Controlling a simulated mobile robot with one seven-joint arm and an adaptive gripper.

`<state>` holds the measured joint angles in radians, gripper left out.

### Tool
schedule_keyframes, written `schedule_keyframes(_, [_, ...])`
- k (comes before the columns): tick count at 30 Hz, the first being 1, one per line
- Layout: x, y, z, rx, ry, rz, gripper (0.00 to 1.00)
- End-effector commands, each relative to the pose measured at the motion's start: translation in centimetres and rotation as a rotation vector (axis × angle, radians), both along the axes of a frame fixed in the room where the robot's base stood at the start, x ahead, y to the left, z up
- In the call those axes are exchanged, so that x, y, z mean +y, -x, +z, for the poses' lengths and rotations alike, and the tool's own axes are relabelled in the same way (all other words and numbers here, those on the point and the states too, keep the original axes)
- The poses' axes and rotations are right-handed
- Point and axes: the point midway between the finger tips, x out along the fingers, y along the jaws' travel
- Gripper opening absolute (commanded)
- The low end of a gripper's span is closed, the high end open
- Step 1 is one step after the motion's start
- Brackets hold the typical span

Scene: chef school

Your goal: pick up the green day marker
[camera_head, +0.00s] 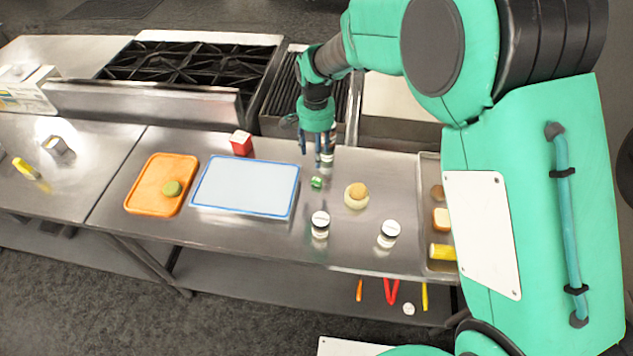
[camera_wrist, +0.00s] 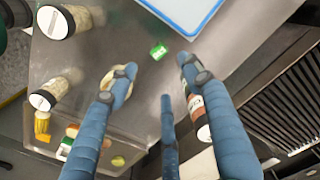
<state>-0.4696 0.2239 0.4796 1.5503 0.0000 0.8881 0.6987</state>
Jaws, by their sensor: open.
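The green day marker (camera_head: 316,182) is a small green block with a white mark on it. It lies on the steel counter just right of the blue-rimmed board. It also shows in the wrist view (camera_wrist: 158,51), beyond my fingers. My gripper (camera_head: 318,160) is open and empty, pointing down above the counter, slightly behind the marker in the head view. In the wrist view my gripper's blue fingers (camera_wrist: 160,85) are spread, and the marker appears ahead of the gap between them, apart from them.
A jar (camera_wrist: 196,115) stands close beside one finger. A round bun-like item (camera_head: 357,195) and two white-lidded jars (camera_head: 320,220) (camera_head: 389,232) stand nearby. The white board (camera_head: 245,185), an orange tray (camera_head: 136,196) and a red box (camera_head: 241,142) are left. A food tray (camera_head: 428,170) is right.

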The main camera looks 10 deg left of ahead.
Motion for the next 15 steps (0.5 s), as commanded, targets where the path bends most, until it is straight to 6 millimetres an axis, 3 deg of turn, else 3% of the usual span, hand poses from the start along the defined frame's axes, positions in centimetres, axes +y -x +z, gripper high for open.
schedule_keyframes(10, [0.0,0.0,-0.2,0.0,0.0,0.001,0.5])
schedule_keyframes(15, [0.0,0.1,-1.4,0.001,0.001,0.001,0.5])
